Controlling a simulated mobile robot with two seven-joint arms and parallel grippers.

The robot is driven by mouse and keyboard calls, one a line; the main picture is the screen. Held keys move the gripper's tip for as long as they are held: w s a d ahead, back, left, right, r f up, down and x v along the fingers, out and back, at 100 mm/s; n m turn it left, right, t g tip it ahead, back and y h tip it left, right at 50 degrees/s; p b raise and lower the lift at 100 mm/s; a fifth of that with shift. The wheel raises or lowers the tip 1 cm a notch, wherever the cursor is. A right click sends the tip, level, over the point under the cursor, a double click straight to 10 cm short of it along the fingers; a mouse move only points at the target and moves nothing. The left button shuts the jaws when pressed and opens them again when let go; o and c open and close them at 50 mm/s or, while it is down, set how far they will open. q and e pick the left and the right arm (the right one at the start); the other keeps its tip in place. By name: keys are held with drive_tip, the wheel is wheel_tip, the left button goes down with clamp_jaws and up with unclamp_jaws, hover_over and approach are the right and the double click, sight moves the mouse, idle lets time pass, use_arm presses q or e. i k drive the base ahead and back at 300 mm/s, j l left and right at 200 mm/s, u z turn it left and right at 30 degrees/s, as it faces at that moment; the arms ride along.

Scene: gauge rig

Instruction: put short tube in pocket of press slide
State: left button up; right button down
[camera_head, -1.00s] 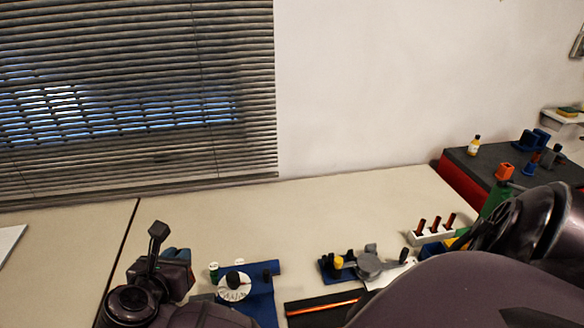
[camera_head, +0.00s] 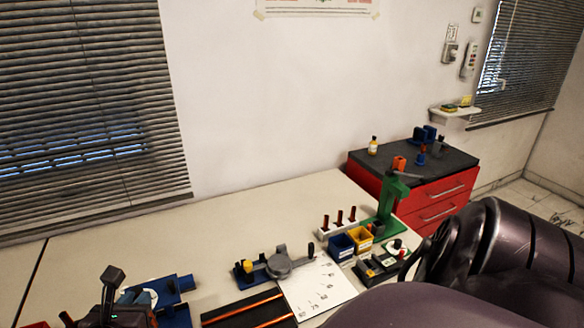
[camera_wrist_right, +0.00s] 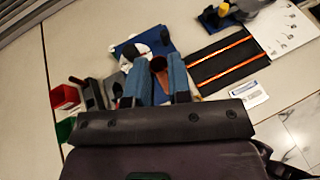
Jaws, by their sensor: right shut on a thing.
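My right gripper (camera_head: 132,298) is at the lower left in the head view, over the near table and beside the blue fixture with a white dial. In the right wrist view its two blue fingers (camera_wrist_right: 158,82) are shut on a reddish-brown short tube (camera_wrist_right: 158,65), whose open end shows between them. The green press (camera_head: 388,205) stands at the table's right end in the head view. A dark low block in front of it may be the press slide (camera_head: 378,268); its pocket is too small to make out. My left gripper is not in view.
The blue dial fixture (camera_head: 180,290) is close by the right gripper. A black tray with orange rods (camera_head: 245,312), a grey gauge fixture (camera_head: 279,266), a white sheet (camera_head: 318,285), a white rack (camera_head: 340,229) and blue and yellow bins (camera_head: 342,246) lie towards the press. The back of the table is clear.

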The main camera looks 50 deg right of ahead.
sight(376, 232)
drive_tip(key=l+z, duration=0.15)
drive_tip(key=z, duration=0.9)
drive_tip(key=i+l, duration=0.2)
drive_tip(key=l, duration=0.15)
drive_tip(key=i+l, duration=0.25)
drive_tip(key=l, duration=0.15)
drive_tip(key=i+l, duration=0.2)
drive_tip(key=l, duration=0.15)
drive_tip(key=l+z, duration=0.05)
